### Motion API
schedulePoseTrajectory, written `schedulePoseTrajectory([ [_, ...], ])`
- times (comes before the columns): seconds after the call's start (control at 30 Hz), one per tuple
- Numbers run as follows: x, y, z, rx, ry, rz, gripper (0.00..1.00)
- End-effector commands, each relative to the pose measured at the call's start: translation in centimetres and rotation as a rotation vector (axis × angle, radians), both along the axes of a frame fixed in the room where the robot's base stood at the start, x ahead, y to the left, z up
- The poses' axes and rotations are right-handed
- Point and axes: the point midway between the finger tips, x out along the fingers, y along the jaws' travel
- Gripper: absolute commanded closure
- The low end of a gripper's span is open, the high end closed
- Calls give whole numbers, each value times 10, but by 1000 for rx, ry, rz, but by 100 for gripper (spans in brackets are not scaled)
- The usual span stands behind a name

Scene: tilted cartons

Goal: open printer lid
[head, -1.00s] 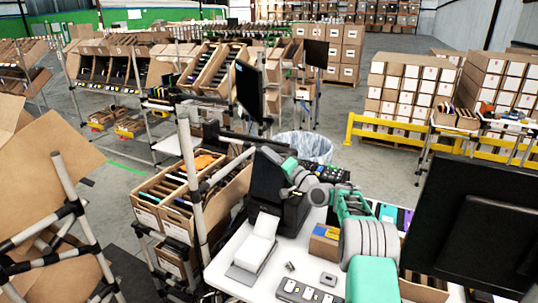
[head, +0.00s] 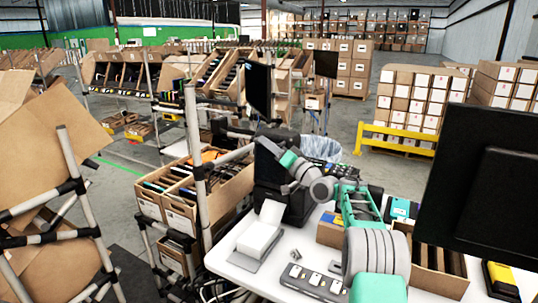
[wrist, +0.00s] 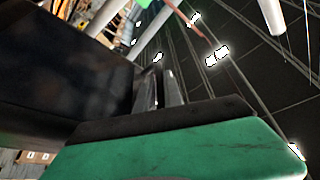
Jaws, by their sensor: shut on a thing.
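The black printer (head: 290,207) stands on the white table behind a paper stack. Its dark lid (head: 267,168) stands raised, close to upright. My gripper (head: 280,148) is at the upper edge of the lid, partly hidden behind my green wrist. In the wrist view, the two metal fingers (wrist: 160,88) are close together beside a large dark panel (wrist: 65,80), which looks like the lid. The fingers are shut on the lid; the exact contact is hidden.
White paper (head: 260,233) lies in front of the printer. Cartons (head: 190,200) and a rack post (head: 195,150) stand close on the left. A black monitor (head: 480,200) fills the right.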

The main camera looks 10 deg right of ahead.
Motion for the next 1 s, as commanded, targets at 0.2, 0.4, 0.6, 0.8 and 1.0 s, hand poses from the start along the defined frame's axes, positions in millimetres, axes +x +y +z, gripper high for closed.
schedulePoseTrajectory([
  [0.2,0,0,0,-2,0,-1,100],
  [0.4,0,1,0,-2,-1,0,79],
  [0.6,0,1,0,-2,-1,0,79],
  [0.8,-14,-10,-8,-1,0,-3,79],
  [1.0,-47,-32,-20,-2,0,-3,79],
])
